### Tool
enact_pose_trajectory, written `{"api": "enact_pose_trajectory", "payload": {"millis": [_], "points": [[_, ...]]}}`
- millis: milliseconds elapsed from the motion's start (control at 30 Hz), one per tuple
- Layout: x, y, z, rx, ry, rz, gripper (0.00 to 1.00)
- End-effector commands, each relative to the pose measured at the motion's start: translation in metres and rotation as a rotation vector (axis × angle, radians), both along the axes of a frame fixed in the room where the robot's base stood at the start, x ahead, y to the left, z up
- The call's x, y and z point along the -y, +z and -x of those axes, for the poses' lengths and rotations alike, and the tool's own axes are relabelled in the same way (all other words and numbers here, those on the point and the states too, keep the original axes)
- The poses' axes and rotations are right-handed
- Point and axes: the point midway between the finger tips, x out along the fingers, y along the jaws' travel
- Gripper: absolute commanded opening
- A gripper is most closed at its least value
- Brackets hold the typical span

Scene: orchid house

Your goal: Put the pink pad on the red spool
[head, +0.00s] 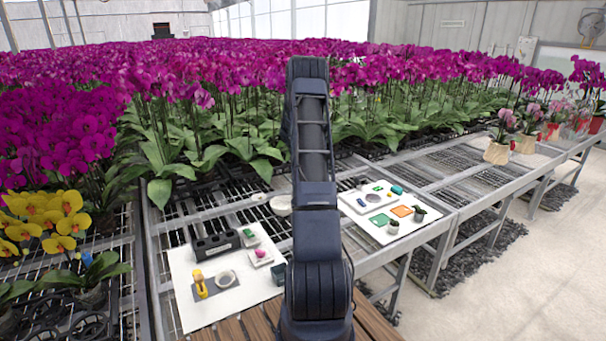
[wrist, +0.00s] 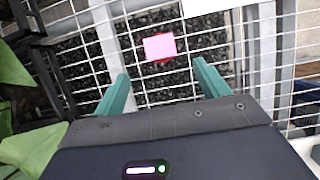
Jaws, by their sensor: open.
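In the wrist view the pink pad (wrist: 159,47) shows as a pink square, seen from above. A thin red edge (wrist: 163,61) shows along its lower and right sides, which looks like the red spool under it; whether they touch cannot be told. My gripper (wrist: 160,70) is open and empty, its two green fingers apart. The pad appears between and just beyond the fingertips, clear of both. In the head view my arm hides the gripper, and I cannot make out the pad or spool there.
A white board (head: 185,262) at left holds a black block (head: 216,245), a yellow item (head: 200,284) and small dishes. A second white board (head: 350,203) at right holds coloured pieces and small pots. Orchids crowd behind the wire-mesh benches. A white panel (wrist: 205,5) edges the wrist view.

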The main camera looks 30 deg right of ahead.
Motion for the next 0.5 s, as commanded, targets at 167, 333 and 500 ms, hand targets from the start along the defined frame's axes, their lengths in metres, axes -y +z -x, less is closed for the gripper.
{"api": "enact_pose_trajectory", "payload": {"millis": [167, 333, 500], "points": [[-0.020, 0.032, 0.005, 0.037, -0.046, 0.000, 0.74], [-0.058, 0.089, 0.023, 0.112, -0.154, -0.011, 0.74], [-0.099, 0.141, 0.049, 0.191, -0.272, -0.031, 0.74]]}}
